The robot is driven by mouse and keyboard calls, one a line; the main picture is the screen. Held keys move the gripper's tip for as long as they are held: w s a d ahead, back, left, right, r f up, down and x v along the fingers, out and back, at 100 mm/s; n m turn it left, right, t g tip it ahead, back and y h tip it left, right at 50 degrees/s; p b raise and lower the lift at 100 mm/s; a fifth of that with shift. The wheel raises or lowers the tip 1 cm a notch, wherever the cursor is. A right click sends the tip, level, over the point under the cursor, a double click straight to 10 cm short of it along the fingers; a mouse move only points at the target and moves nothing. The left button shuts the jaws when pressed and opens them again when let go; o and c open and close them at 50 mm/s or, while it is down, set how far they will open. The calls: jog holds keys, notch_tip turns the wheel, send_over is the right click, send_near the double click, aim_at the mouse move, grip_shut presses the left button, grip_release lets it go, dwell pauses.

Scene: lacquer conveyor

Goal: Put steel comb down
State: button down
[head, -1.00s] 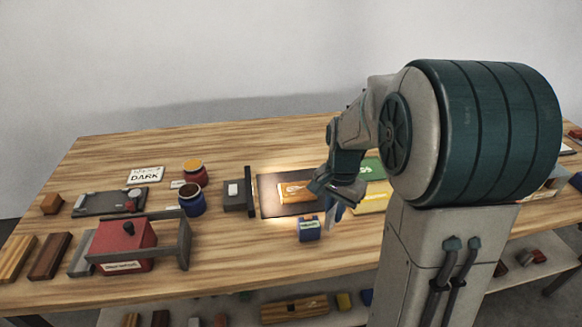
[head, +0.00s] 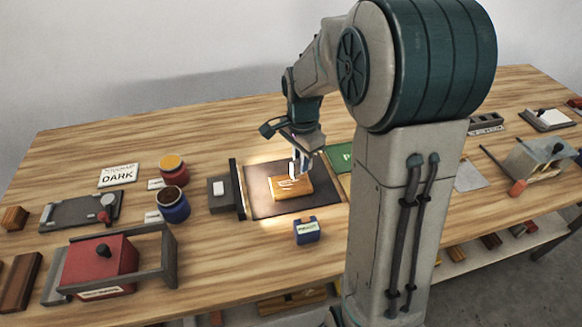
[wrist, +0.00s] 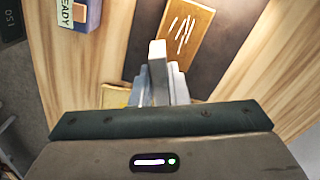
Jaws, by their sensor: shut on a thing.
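I cannot tell whether the comb touches the block.
A blue box labelled READY (head: 307,232) stands in front of the mat. A grey block with an upright dark plate (head: 238,188) is left of the mat. Two jars (head: 173,206) and a red box (head: 98,262) are farther left. A green card (head: 341,157) lies right. Bare wood lies behind the mat.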

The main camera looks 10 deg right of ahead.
jog(key=w+a+f, duration=0.1)
jog(key=w+a, duration=0.1)
jog(key=shift+w+f, duration=0.3)
jog(key=shift+f, duration=0.3)
jog(key=shift+f+p, duration=0.45)
jog(key=shift+f, duration=1.45)
jog(key=shift+f, duration=0.2)
jog(key=c, duration=1.4)
grip_release()
jog(key=shift+r, duration=0.1)
